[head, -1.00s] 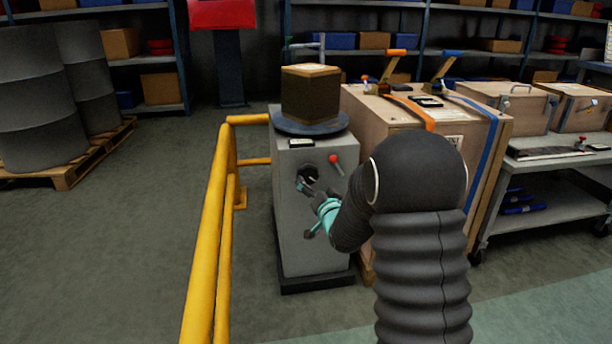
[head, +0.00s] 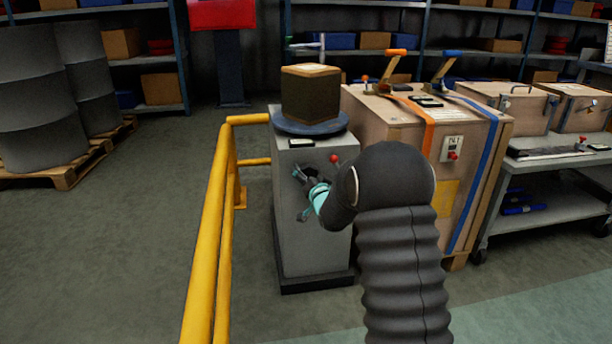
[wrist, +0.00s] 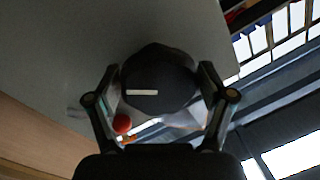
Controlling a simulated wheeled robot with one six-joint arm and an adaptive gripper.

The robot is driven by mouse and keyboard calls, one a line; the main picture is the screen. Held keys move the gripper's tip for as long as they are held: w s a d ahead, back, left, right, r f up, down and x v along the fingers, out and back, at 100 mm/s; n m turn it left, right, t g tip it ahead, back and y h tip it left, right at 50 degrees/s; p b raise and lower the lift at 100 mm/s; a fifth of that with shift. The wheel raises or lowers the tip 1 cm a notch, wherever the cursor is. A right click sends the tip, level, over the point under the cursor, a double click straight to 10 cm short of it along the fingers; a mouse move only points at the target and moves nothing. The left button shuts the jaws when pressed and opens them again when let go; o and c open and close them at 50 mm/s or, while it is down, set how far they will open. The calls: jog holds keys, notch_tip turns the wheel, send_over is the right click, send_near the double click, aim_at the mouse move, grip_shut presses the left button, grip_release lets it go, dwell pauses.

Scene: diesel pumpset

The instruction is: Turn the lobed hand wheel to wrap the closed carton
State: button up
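The lobed hand wheel (wrist: 160,82) is dark with a white bar mark, and lies between my fingers in the wrist view. My gripper (wrist: 158,75) has one finger on each side of it, with the fingers spread. Contact with the wheel is not clear. In the head view my gripper (head: 307,180) is at the front face of the grey cabinet (head: 310,245) and hides most of the wheel. The closed carton (head: 310,95), brown with a pale top, stands upright on the round blue-grey turntable (head: 283,126) on the cabinet top.
A red-knobbed lever (head: 334,159) is on the cabinet face close to my gripper; a red ball (wrist: 122,122) shows by the left finger. A yellow rail (head: 215,210) stands left of the cabinet. A strapped wooden crate (head: 385,125) is close on the right.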

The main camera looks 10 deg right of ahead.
jog(key=c, duration=0.5)
jog(key=shift+a, duration=0.1)
jog(key=shift+c, duration=0.2)
jog(key=shift+m, duration=0.3)
jog(key=shift+m+b, duration=0.75)
jog(key=shift+m, duration=0.15)
jog(key=m, duration=0.3)
jog(key=shift+m+t, duration=0.3)
jog(key=shift+t, duration=0.1)
jog(key=m, duration=0.3)
jog(key=shift+m+h, duration=0.3)
jog(key=shift+m, duration=0.1)
jog(key=shift+m+t+h, duration=0.3)
jog(key=shift+m, duration=1.5)
jog(key=shift+m, duration=0.3)
